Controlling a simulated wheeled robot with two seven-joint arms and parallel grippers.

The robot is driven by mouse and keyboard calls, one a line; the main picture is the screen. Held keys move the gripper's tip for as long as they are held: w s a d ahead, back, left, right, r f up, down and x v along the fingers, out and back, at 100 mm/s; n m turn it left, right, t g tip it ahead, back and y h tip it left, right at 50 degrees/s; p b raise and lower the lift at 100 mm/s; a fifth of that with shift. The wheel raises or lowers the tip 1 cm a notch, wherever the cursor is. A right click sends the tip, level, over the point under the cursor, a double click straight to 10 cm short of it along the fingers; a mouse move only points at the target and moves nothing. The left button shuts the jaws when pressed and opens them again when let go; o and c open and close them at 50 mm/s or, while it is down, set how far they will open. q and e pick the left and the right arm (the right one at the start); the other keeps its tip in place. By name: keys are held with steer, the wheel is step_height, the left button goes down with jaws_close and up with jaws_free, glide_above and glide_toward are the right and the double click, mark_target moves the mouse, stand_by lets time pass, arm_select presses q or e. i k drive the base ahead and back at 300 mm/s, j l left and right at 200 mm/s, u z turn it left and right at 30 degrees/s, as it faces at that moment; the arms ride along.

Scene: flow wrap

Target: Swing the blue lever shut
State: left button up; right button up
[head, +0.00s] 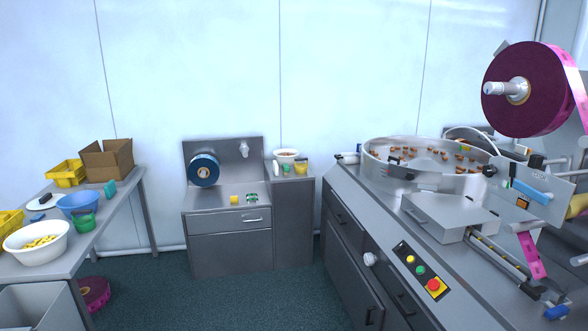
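A blue lever (531,192) shows on the upright grey plate of the wrapping machine at the right. It is a light-blue bar that slants down to the right, beside the round steel bowl (425,182). From here I cannot tell how far open it stands. A smaller blue part (556,312) sits lower on the machine, near the bottom right edge. Neither of my grippers is in the head view.
A control panel (422,270) with red, green and yellow buttons is on the machine's front. A large purple film roll (530,90) hangs above. A table (118,215) with bowls and boxes stands left. Dark floor (210,300) lies clear between.

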mark_target(544, 198)
steer(key=z, duration=1.3)
